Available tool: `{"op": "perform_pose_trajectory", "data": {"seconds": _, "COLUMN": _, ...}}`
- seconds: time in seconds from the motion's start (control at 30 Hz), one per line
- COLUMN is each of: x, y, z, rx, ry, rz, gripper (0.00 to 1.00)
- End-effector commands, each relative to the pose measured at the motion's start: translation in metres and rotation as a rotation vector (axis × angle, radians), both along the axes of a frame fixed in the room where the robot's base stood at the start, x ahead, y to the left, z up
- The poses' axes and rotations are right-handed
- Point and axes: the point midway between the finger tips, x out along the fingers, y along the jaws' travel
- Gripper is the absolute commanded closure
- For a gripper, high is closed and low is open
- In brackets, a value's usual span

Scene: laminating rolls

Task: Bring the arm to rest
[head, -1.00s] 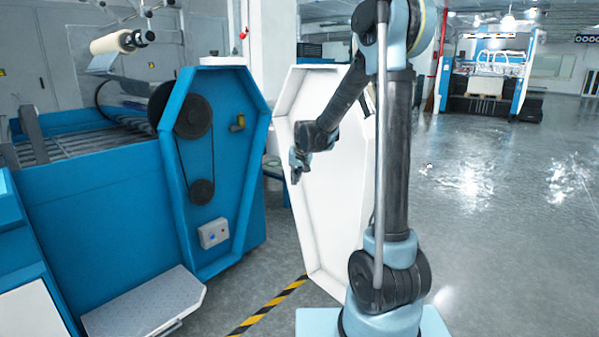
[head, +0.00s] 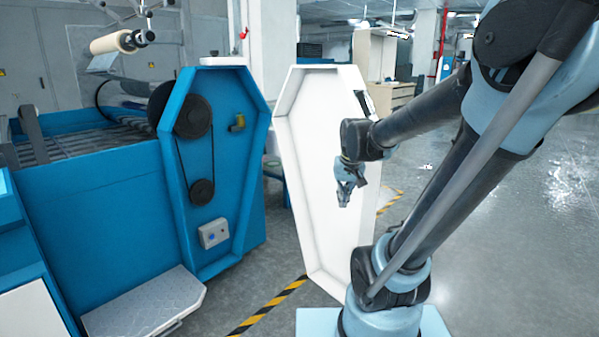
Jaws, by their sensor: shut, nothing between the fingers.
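My gripper (head: 344,200) hangs at the end of my arm, pointing down, in the middle of the head view. Its fingers are shut with nothing between them. It is in front of the white coffin-shaped panel (head: 310,180) as seen from the head, and I cannot tell the distance between them. My arm leans to the upper right, and its forearm reaches back left to the wrist. The arm hides the right part of the panel.
The blue machine (head: 100,200) with belt pulleys stands at the left, with a grey step (head: 145,303) at its foot. A film roll (head: 115,42) hangs at the upper left. Yellow-black tape (head: 270,305) marks the floor. Open grey floor (head: 540,230) lies at the right.

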Motion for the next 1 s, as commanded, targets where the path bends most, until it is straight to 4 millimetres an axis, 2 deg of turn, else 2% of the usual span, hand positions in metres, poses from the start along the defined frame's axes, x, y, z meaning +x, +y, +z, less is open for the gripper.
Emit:
{"op": "perform_pose_trajectory", "data": {"seconds": 0.03, "x": -0.015, "y": -0.006, "z": -0.004, "rx": -0.004, "ry": 0.007, "rz": -0.004, "gripper": 1.0}}
{"op": "perform_pose_trajectory", "data": {"seconds": 0.3, "x": -0.081, "y": -0.03, "z": -0.025, "rx": -0.027, "ry": 0.049, "rz": -0.016, "gripper": 1.0}}
{"op": "perform_pose_trajectory", "data": {"seconds": 0.6, "x": -0.143, "y": -0.047, "z": -0.057, "rx": -0.047, "ry": 0.093, "rz": -0.026, "gripper": 1.0}}
{"op": "perform_pose_trajectory", "data": {"seconds": 0.8, "x": -0.161, "y": -0.05, "z": -0.069, "rx": -0.052, "ry": 0.109, "rz": -0.029, "gripper": 1.0}}
{"op": "perform_pose_trajectory", "data": {"seconds": 1.0, "x": -0.164, "y": -0.05, "z": -0.071, "rx": -0.053, "ry": 0.111, "rz": -0.029, "gripper": 1.0}}
